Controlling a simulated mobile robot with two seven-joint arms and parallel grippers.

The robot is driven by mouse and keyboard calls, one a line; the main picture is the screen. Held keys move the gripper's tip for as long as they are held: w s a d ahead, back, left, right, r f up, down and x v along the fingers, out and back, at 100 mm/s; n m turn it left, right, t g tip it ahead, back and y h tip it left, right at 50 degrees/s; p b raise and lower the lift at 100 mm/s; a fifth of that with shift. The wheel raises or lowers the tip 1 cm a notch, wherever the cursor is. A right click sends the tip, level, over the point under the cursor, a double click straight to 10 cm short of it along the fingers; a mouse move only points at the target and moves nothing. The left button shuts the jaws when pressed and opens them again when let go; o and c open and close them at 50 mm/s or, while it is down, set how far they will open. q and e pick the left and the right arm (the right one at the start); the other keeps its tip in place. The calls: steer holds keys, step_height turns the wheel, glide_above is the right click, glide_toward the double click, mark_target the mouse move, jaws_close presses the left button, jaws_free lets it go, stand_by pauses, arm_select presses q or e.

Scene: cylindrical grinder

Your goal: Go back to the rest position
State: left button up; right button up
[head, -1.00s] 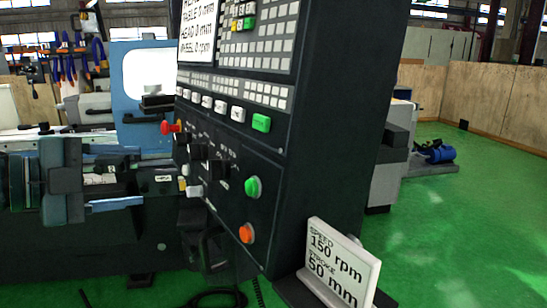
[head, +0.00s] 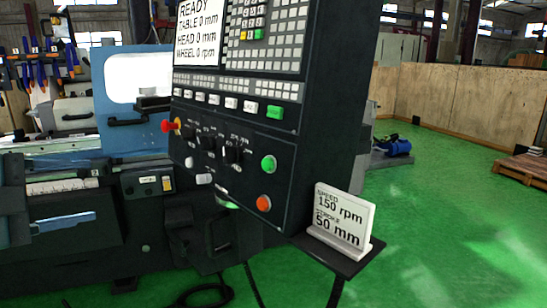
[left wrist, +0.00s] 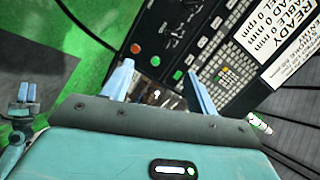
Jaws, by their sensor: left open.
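My left gripper (head: 75,190) comes in at the left edge of the head view, in front of the grinder and left of the control panel (head: 232,130). Its lower pale blue finger shows; the upper one is hard to make out. In the left wrist view the left gripper (left wrist: 160,85) has its two blue fingers wide apart with nothing between them. The control panel (left wrist: 190,35) lies beyond the fingertips. My right gripper (left wrist: 26,92) shows small at the left edge of the left wrist view; its opening is too small to judge. It is outside the head view.
A sign reading 150 rpm and 50 mm (head: 340,222) stands on a dark shelf at the panel's lower right. A red knob (head: 168,126) juts from the panel's left side. Cables hang below the panel. Green floor (head: 440,220) is open at the right.

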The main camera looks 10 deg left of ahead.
arm_select(q)
steer(key=w+d+f+n+g+h+p, duration=0.1)
steer(key=w+d+f+n+h+p, duration=0.15)
steer(key=d+f, duration=0.75)
steer(key=w+d+f+n+g+h+p, duration=0.15)
steer(key=w+d+f, duration=0.25)
steer(key=d+f, duration=0.55)
steer(key=s+d+f+n+y+p, duration=0.1)
steer(key=s+f+n+y, duration=0.2)
steer(key=s+f+n, duration=0.3)
steer(key=s+d+f+n+y+p, duration=0.1)
steer(key=s+f+n+y, duration=0.3)
steer(key=f, duration=1)
steer(key=s+n+p, duration=0.1)
steer(key=s+n, duration=0.1)
steer(key=shift+s+d+n+g, duration=0.2)
steer(key=shift+s+n+g, duration=0.1)
steer(key=shift+g, duration=0.05)
arm_select(e)
steer(key=shift+d+r+g+h, duration=0.3)
steer(key=shift+d+r+h, duration=0.3)
steer(key=shift+d+r, duration=0.55)
arm_select(q)
steer(key=shift+r, duration=0.1)
arm_select(e)
steer(key=shift+a+r, duration=0.15)
steer(key=shift+r, duration=0.05)
steer(key=shift+s+f, duration=0.1)
steer(key=shift+s, duration=0.15)
steer(key=shift+w, duration=0.3)
